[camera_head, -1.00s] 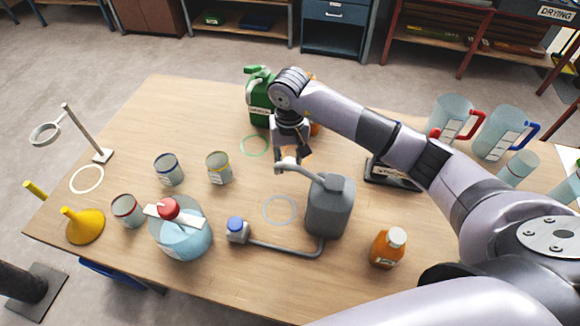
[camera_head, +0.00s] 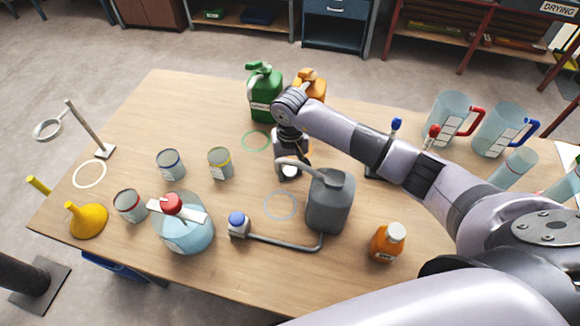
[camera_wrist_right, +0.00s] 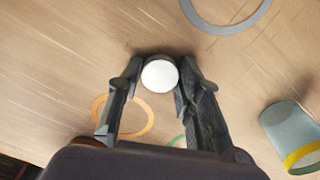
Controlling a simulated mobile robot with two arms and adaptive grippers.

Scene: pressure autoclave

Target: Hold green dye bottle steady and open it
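My right gripper (camera_head: 290,150) points down at mid-table, just behind the spout of the grey wash bottle. In the right wrist view its two fingers (camera_wrist_right: 160,82) stand on either side of a small bottle with a round white cap (camera_wrist_right: 159,76). The left gripper is not in view.
The grey wash bottle (camera_head: 330,203) stands close by, its spout reaching towards the gripper. An orange bottle with a white cap (camera_head: 387,243) stands near the front edge. A green jug (camera_head: 263,93) is behind. Cups, a flask (camera_head: 185,232) and a yellow funnel (camera_head: 86,221) are at left.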

